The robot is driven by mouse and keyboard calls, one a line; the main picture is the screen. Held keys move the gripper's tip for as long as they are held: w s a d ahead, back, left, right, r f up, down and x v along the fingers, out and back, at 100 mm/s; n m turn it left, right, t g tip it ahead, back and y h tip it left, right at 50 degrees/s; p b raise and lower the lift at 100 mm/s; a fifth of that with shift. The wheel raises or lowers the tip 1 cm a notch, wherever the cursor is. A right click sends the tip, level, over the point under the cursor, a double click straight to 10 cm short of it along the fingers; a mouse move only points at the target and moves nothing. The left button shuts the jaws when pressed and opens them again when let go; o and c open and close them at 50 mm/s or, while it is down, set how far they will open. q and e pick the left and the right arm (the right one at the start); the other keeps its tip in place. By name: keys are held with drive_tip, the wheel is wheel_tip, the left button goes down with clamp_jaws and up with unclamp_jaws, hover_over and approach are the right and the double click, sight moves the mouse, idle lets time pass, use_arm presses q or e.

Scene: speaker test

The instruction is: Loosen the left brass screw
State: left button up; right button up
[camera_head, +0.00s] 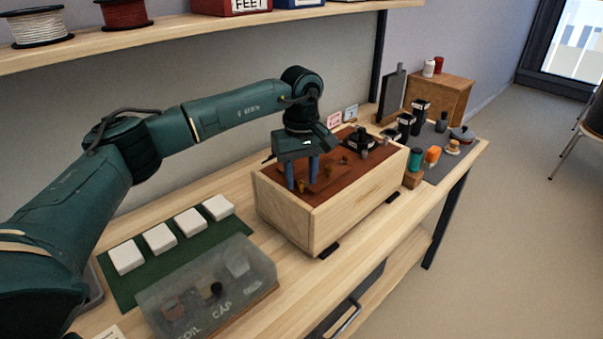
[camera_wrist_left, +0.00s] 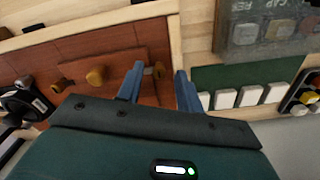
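The wooden box (camera_head: 345,213) on the bench has a reddish-brown top panel. The left brass screw (camera_head: 301,186) stands near the panel's left end; it also shows in the left wrist view (camera_wrist_left: 159,70). A second brass screw (camera_head: 328,170) stands to its right; in the left wrist view it is the larger brass head (camera_wrist_left: 96,75). My left gripper (camera_head: 302,180) points down over the panel. Its blue fingers (camera_wrist_left: 159,72) are apart, one on each side of the left screw, with a gap visible on both sides. My right gripper is not in view.
A green mat (camera_head: 118,284) with white blocks and a clear-lidded case (camera_head: 207,287) lie left of the box. Black parts (camera_head: 362,138) sit on the panel's far right. A grey mat (camera_head: 440,165) with small items lies further right. A shelf (camera_head: 180,30) hangs above.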

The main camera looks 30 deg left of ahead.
use_arm(q)
drive_tip(key=shift+f, duration=0.15)
drive_tip(key=shift+c, duration=0.3)
clamp_jaws()
